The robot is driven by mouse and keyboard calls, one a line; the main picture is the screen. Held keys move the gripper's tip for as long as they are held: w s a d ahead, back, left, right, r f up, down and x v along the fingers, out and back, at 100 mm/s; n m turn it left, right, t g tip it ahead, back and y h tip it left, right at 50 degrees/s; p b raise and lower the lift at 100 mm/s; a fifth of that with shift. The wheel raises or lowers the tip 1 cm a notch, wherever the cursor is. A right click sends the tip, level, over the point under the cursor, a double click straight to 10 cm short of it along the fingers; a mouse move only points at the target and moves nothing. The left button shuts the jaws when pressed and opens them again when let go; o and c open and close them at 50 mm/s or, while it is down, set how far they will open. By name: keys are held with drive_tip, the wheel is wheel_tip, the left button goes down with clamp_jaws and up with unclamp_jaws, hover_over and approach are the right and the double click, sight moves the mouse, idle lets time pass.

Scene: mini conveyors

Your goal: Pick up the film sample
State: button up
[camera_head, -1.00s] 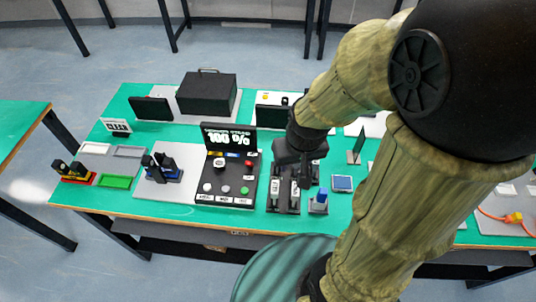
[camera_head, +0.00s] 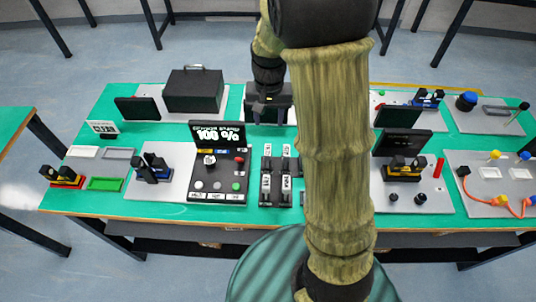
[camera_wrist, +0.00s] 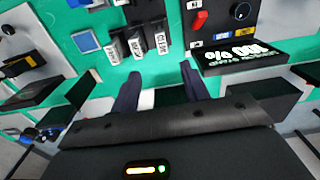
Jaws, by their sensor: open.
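I cannot tell for sure which thing is the film sample. A flat blue square in a pale frame (camera_wrist: 87,42) shows in the wrist view, left of the fingers; in the head view my arm hides its place. Several black pieces with white labels (camera_wrist: 135,45) stand beyond the fingertips in the wrist view; the labels are too small to read. They also show in the head view on a dark rack (camera_head: 275,200). My gripper (camera_wrist: 160,84) is open and empty, its two dark fingers apart over the green table. In the head view it is at the back middle (camera_head: 268,112), partly hidden.
A black case (camera_head: 193,92) is at the back left. Boards with small devices (camera_head: 405,175) fill the right side. Bare green table (camera_head: 190,135) shows between the stations.

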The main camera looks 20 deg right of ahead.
sight(268, 149)
drive_tip(key=shift+w, duration=0.3)
drive_tip(key=shift+f, duration=0.1)
wheel_tip(268, 149, down, 12)
drive_tip(key=shift+p, duration=0.55)
drive_tip(key=shift+w+f+p, duration=0.15)
drive_tip(key=shift+f+p, duration=0.2)
drive_tip(key=shift+f, duration=0.95)
drive_tip(key=shift+w+f+p, duration=0.1)
drive_tip(key=shift+f+p, duration=0.25)
drive_tip(key=shift+f, duration=0.95)
drive_tip(key=shift+c, duration=0.4)
